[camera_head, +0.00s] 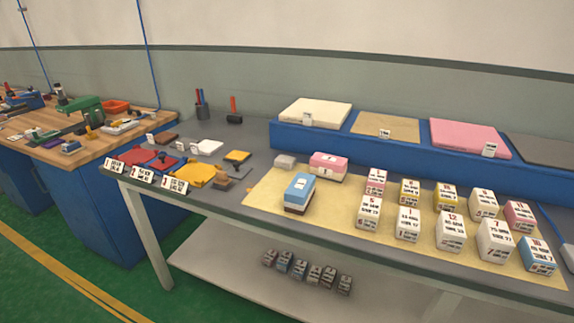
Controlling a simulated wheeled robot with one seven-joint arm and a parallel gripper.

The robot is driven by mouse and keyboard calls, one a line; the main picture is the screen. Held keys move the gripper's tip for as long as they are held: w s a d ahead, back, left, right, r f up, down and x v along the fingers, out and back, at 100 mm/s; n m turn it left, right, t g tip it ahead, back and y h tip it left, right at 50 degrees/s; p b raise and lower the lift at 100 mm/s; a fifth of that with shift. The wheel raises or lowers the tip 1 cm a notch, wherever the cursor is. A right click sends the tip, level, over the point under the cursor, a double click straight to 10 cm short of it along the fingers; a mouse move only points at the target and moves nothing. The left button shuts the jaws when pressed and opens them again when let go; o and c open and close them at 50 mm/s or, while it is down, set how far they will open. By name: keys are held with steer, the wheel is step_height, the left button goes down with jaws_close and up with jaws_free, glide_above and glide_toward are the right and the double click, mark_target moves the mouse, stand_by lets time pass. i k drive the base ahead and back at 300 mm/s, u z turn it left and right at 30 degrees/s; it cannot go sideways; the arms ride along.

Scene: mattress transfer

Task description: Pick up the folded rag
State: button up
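I cannot tell for certain which item is the folded rag. Flat, cloth-like pieces lie at the left end of the grey table: a red one (134,155), a second red one (166,161) and a yellow one (195,175). Small white number cards stand in front of them. A white flat piece (207,147) lies behind them. A small grey block (285,161), perhaps folded cloth, sits beside the pink-topped block. My gripper is not in view.
Several labelled blocks (408,224) stand on a tan mat (334,217), with a blue-topped block (299,193) at its left. A blue raised shelf (348,156) with pads runs behind. A wooden workbench (88,141) stands left. Green floor (60,292) is open in front.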

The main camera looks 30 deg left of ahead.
mark_target(282, 161)
steer(key=u, duration=0.05)
steer(key=k, duration=0.5)
steer(key=u, duration=2.3)
steer(key=i, duration=1.55)
steer(key=z, duration=1.1)
